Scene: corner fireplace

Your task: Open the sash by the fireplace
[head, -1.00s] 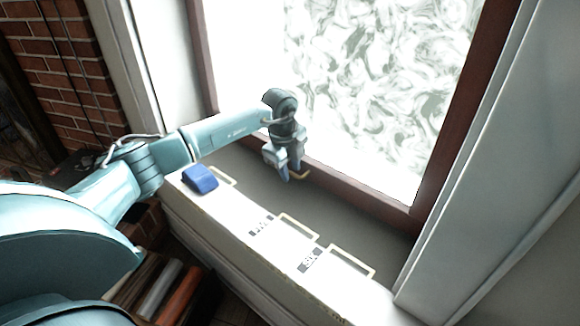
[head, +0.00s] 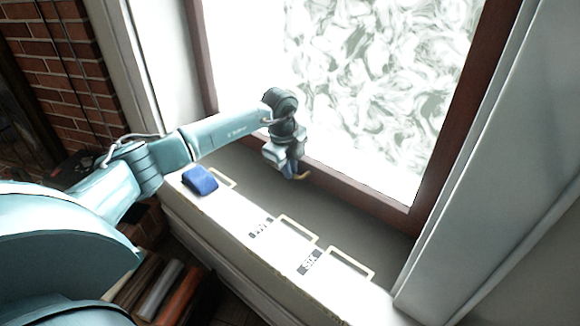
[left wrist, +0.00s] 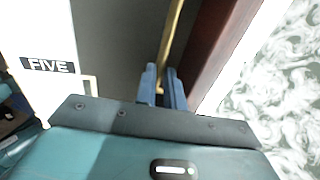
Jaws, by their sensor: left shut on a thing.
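The sash is a dark red-brown frame (head: 375,200) around a bright pane with swirled patterns (head: 375,90). It fills the upper right of the head view, and its frame also shows in the left wrist view (left wrist: 215,45). A brass handle (head: 303,176) sits low by the bottom rail; in the left wrist view it is a thin brass bar (left wrist: 172,40). My left gripper (head: 292,170), with blue fingers (left wrist: 163,88), is shut on the handle. The fingers hide part of it. I see no clear gap between sash and surround. My right gripper is not in view.
A white ledge (head: 240,212) runs below the window, with cream rectangular outlines and labels "FIVE" (left wrist: 47,65) and "SIX" (head: 310,262). A blue block (head: 200,180) lies on it. White jamb (head: 480,150) at right, brick (head: 75,60) at left, books (head: 160,290) below.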

